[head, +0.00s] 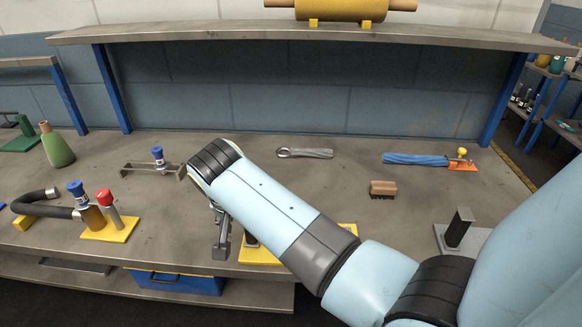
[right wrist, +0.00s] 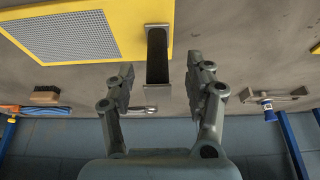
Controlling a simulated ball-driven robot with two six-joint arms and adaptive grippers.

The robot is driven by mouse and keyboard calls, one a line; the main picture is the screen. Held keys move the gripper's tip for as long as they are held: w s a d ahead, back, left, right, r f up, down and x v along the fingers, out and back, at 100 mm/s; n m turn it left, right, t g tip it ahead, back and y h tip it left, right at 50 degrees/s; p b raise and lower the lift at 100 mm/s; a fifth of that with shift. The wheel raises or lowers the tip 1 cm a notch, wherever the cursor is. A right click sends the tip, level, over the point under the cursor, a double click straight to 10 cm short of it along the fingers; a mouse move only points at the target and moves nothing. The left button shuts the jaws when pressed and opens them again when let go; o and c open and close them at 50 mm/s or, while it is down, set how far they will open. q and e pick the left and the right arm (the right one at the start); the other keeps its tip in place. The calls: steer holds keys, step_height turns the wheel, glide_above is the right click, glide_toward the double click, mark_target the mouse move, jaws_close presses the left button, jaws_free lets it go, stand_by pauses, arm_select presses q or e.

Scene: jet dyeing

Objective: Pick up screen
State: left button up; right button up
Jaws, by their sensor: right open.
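The screen, a grey mesh in a yellow frame (right wrist: 168,12), lies on the bench in the right wrist view. In the head view its yellow frame (head: 262,257) is mostly hidden behind my right arm. A dark upright grip (right wrist: 158,75) stands at the screen's edge. My right gripper (right wrist: 162,78) is open, with one finger on each side of this grip and visible gaps to it. In the head view the right gripper (head: 221,240) hangs just left of the frame, mostly covered by the arm. My left gripper does not show.
A shelf (head: 300,38) runs above the back.

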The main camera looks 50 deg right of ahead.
steer(key=x, duration=0.8)
steer(key=shift+d+r, duration=0.15)
steer(key=shift+d, duration=0.25)
steer(key=shift+c, duration=0.4)
jaws_close()
